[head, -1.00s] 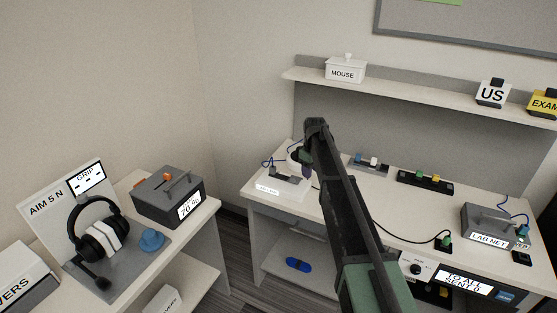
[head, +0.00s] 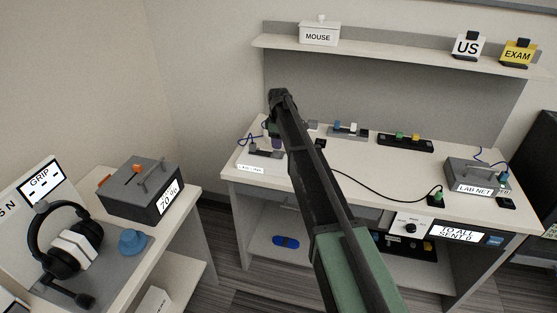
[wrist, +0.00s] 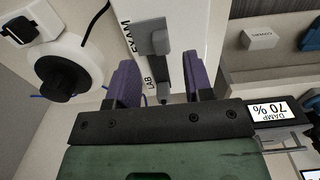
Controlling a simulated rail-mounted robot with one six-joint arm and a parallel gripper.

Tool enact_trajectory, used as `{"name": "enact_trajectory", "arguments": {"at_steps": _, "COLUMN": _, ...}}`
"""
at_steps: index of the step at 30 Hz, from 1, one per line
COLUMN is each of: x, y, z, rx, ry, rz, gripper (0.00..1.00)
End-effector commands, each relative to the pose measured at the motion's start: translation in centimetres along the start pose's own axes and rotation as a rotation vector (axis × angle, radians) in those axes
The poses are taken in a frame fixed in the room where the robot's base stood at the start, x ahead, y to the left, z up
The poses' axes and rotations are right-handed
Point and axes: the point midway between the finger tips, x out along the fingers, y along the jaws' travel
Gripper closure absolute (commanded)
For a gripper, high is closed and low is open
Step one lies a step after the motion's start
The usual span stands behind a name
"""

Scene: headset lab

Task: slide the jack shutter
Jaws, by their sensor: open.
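The jack shutter shows in the wrist view as a grey sliding piece with a raised tab (wrist: 159,44) on a white panel (wrist: 134,12) lettered EXAM and LAB. My gripper (wrist: 160,86) is open, its two purple fingers apart, one on each side of the panel's lower part. The grey tab lies beyond the fingertips, roughly in line with the gap, and nothing is gripped. In the head view my gripper (head: 277,142) is at the left end of the far desk, by the white-fronted unit (head: 250,169). My arm partly hides that spot.
In the wrist view a white round base with a black knob (wrist: 62,78) stands left of the panel. In the head view the far desk (head: 350,165) also holds switch strips, a cable and a LAB NET box (head: 478,177). A headset (head: 65,240) and a grey box (head: 142,188) are on the left desk.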

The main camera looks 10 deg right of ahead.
Motion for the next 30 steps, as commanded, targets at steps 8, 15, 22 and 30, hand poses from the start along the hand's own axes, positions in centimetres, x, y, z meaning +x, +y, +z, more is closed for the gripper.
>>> {"name": "enact_trajectory", "arguments": {"at_steps": 8, "x": 5.5, "y": 0.0, "z": 0.0, "rx": 0.001, "ry": 0.000, "rz": 0.000, "gripper": 0.53}}
{"name": "enact_trajectory", "arguments": {"at_steps": 15, "x": 5.2, "y": 0.0, "z": 0.0, "rx": 0.001, "ry": 0.000, "rz": 0.000, "gripper": 0.53}}
{"name": "enact_trajectory", "arguments": {"at_steps": 22, "x": 5.2, "y": 0.0, "z": 0.0, "rx": 0.001, "ry": 0.000, "rz": 0.000, "gripper": 0.87}}
{"name": "enact_trajectory", "arguments": {"at_steps": 30, "x": 5.2, "y": 0.0, "z": 0.0, "rx": 0.001, "ry": 0.000, "rz": 0.000, "gripper": 1.00}}
